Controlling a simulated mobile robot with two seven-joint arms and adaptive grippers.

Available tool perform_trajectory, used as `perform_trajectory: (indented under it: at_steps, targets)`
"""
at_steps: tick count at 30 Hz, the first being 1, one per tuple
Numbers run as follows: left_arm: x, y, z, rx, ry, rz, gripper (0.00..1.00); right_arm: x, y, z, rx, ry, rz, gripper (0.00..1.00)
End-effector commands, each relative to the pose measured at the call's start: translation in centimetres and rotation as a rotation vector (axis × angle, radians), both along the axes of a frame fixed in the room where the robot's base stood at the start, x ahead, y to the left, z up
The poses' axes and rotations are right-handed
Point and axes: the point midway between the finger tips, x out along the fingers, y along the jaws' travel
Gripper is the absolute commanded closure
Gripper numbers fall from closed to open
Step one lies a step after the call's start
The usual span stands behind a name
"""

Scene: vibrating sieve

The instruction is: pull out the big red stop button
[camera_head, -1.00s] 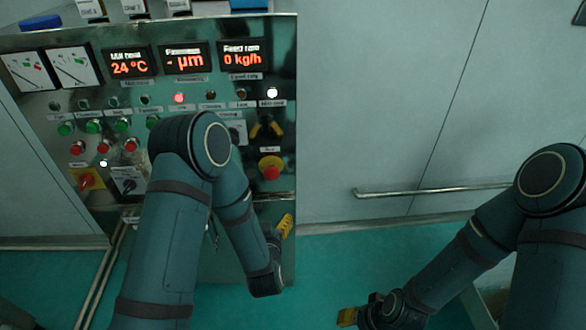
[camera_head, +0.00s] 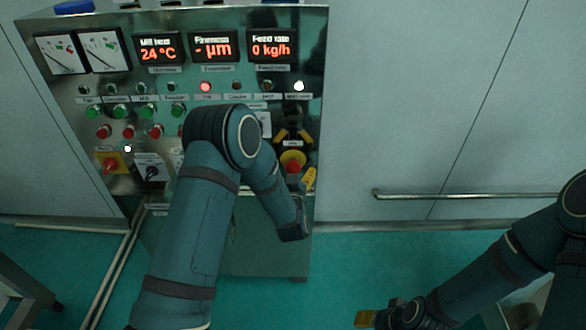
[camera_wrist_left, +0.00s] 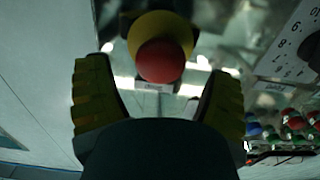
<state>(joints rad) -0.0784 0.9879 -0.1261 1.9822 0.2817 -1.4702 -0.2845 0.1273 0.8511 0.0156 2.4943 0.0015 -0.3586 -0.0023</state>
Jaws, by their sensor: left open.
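The big red stop button (camera_head: 293,167) sits on a yellow round base at the lower right of the control panel. In the left wrist view the red button (camera_wrist_left: 160,60) lies between and just beyond the fingertips. My left gripper (camera_head: 307,180) is at the panel, just below and right of the button; one yellow finger pad shows there. In the wrist view the left gripper (camera_wrist_left: 160,85) is open, its yellow pads on either side of the button without visible contact. My right gripper (camera_head: 366,318) is low at the bottom of the head view; its finger gap is unclear.
The control panel (camera_head: 225,100) carries displays, small green and red buttons and a rotary switch (camera_head: 151,172) left of my arm. A horizontal rail (camera_head: 470,195) runs along the wall at right.

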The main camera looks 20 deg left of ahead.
Motion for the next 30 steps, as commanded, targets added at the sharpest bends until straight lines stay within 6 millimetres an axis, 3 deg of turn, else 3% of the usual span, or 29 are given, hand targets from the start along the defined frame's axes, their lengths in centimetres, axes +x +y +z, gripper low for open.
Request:
perform_trajectory:
  at_steps: [6,16,17,23,30]
  targets:
    - [1.9,0.5,0.0,0.000,0.000,0.001,0.18,0.1,0.0,-0.3,0.000,-0.002,-0.001,0.53]
    - [2.2,0.6,0.0,-0.001,0.002,0.000,0.18,0.1,0.0,-0.3,0.000,-0.002,-0.001,0.53]
    - [2.2,0.6,0.0,-0.001,0.002,0.000,0.22,0.1,0.0,-0.3,0.000,-0.002,-0.001,0.53]
    - [2.2,0.6,0.0,-0.001,0.002,0.000,0.92,0.1,0.0,-0.3,0.000,-0.002,-0.001,0.53]
    - [1.7,0.4,0.0,0.000,0.002,-0.001,0.93,0.1,0.0,-0.3,0.000,-0.001,0.000,0.53]
